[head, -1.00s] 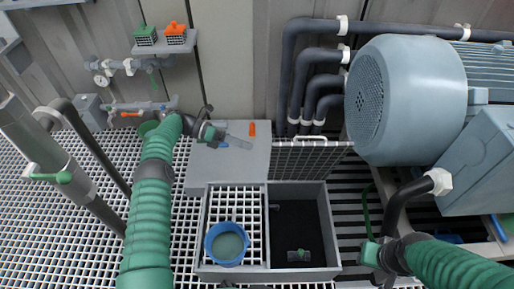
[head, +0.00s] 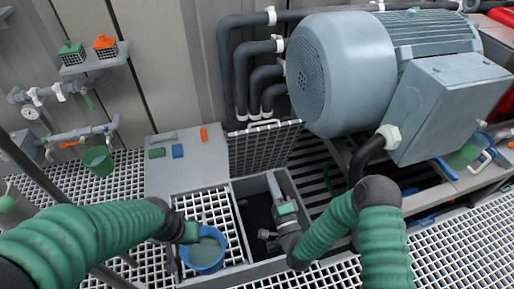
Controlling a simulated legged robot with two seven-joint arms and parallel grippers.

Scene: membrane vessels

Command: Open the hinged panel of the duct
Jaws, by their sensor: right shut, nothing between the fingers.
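The duct (head: 181,272) is a grey box with two bays. Its left bay has a white grate (head: 205,203) with a blue bucket on it. Its right bay is an open dark hole. The hinged panel (head: 262,148), a grey mesh plate with a white handle on top, stands upright at the back edge of that hole. My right gripper (head: 272,183) reaches over the hole, below the panel in the picture. It is shut and empty; I cannot tell whether it touches the panel. My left gripper (head: 190,232) is beside the blue bucket; its fingers cannot be made out.
The blue bucket (head: 204,252) stands close to my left gripper. A grey plate (head: 186,172) behind the duct carries small green, blue and orange blocks. A large blue-grey motor (head: 340,75) stands right of the panel, with dark pipes (head: 240,85) behind it.

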